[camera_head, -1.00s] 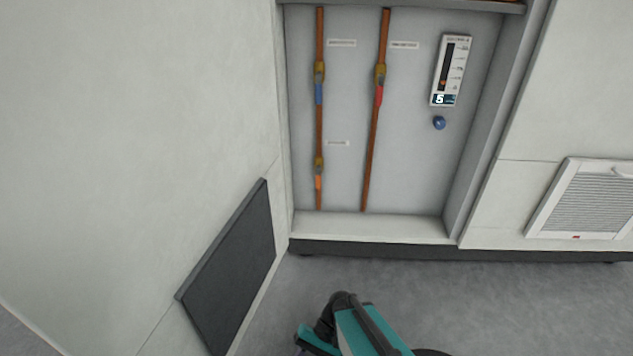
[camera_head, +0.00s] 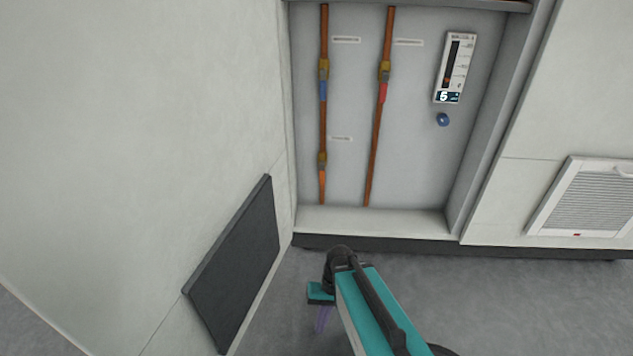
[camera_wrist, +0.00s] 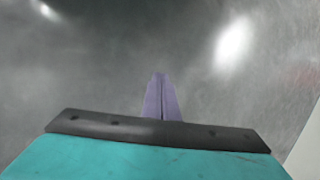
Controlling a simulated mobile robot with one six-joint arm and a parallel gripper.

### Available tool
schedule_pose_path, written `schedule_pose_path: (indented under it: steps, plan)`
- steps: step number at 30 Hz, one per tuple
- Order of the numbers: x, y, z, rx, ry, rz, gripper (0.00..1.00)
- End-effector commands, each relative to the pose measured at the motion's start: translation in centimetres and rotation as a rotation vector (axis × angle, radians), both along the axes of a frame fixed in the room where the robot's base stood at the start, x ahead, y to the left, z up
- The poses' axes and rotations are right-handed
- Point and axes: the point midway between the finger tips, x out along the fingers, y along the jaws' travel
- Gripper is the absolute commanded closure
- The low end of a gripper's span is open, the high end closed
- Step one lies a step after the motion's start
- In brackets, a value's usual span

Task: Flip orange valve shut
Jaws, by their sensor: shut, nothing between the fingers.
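The orange valve handle (camera_head: 322,183) sits low on the left copper pipe inside the recessed cabinet, below a brass valve body (camera_head: 322,160). The handle points down, in line with the pipe. My gripper (camera_head: 321,320) is low in front of the cabinet, over the grey floor and well apart from the valve. In the wrist view, the purple fingers (camera_wrist: 161,96) are together and empty, with only grey floor around them.
A blue handle (camera_head: 323,91) is higher on the same pipe. A red handle (camera_head: 383,92) is on the right pipe. A gauge (camera_head: 455,68) and blue knob (camera_head: 443,119) are further right. A dark panel (camera_head: 235,262) and the cabinet's bottom ledge (camera_head: 375,220) stand nearby.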

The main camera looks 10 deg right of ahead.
Motion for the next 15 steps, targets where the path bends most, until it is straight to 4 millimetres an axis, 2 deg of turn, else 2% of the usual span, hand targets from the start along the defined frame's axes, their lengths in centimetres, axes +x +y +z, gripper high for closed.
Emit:
schedule_pose_path:
  steps: [1,6,15]
  plan:
    - [1.4,-1.0,1.9,-0.042,-0.043,0.015,1.00]
    - [4.0,-3.4,5.2,-0.138,-0.129,0.053,1.00]
    - [5.3,-5.4,10.1,-0.216,-0.181,0.087,1.00]
